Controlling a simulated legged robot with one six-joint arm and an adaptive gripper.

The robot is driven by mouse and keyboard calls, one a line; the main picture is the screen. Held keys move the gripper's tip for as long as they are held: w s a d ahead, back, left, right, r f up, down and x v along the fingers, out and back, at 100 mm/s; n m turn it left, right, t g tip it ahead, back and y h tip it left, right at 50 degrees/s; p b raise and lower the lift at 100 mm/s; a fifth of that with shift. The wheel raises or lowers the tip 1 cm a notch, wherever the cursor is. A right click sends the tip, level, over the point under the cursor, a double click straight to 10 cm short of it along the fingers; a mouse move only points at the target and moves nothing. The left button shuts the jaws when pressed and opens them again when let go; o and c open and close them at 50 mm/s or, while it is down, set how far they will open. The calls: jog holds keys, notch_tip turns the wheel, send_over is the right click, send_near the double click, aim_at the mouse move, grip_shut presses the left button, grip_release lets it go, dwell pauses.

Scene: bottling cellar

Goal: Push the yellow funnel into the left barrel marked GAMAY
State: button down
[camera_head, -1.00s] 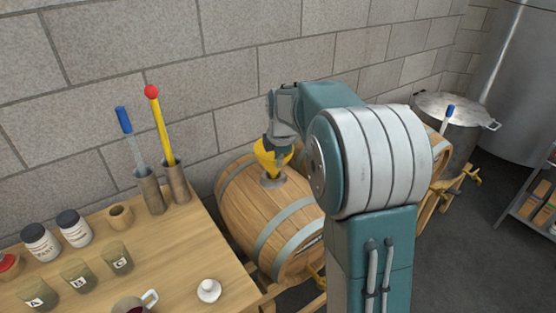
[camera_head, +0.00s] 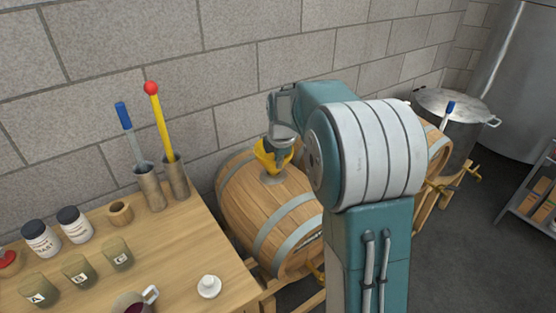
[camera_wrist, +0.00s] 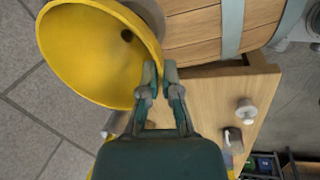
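The yellow funnel (camera_head: 270,160) stands at the collar on top of the wooden barrel (camera_head: 250,205) beside the table. Its narrow end meets the collar; how deep the spout sits is hidden. In the wrist view the funnel's wide yellow bowl (camera_wrist: 90,60) fills the upper left, with its dark hole showing. My gripper (camera_wrist: 160,72) has one finger inside the bowl and one outside, closed on the rim. In the head view my gripper (camera_head: 280,145) covers part of the funnel. The barrel's marking is not readable. A second barrel (camera_head: 438,150) is partly hidden behind my arm.
A wooden table (camera_head: 185,260) at the left holds jars, lettered cups, a mug (camera_head: 135,303) and two upright holders with blue- and red-topped tools. A block wall (camera_head: 230,60) runs close behind the barrel. A steel pot (camera_head: 455,120) stands at the right.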

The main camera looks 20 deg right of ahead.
jog(key=shift+f, duration=0.45)
dwell(0.4)
jog(key=c, duration=0.7)
grip_release()
jog(key=o, duration=0.5)
jog(key=shift+c, duration=0.2)
jog(key=shift+w+r+v, duration=0.1)
jog(key=shift+w+v, duration=0.2)
jog(key=shift+v, duration=1)
jog(key=shift+w+r+v, duration=0.1)
jog(key=shift+w+v, duration=0.2)
jog(key=shift+v, duration=1)
jog(key=shift+w+v, duration=0.3)
jog(key=shift+v, duration=1)
jog(key=shift+d, duration=0.1)
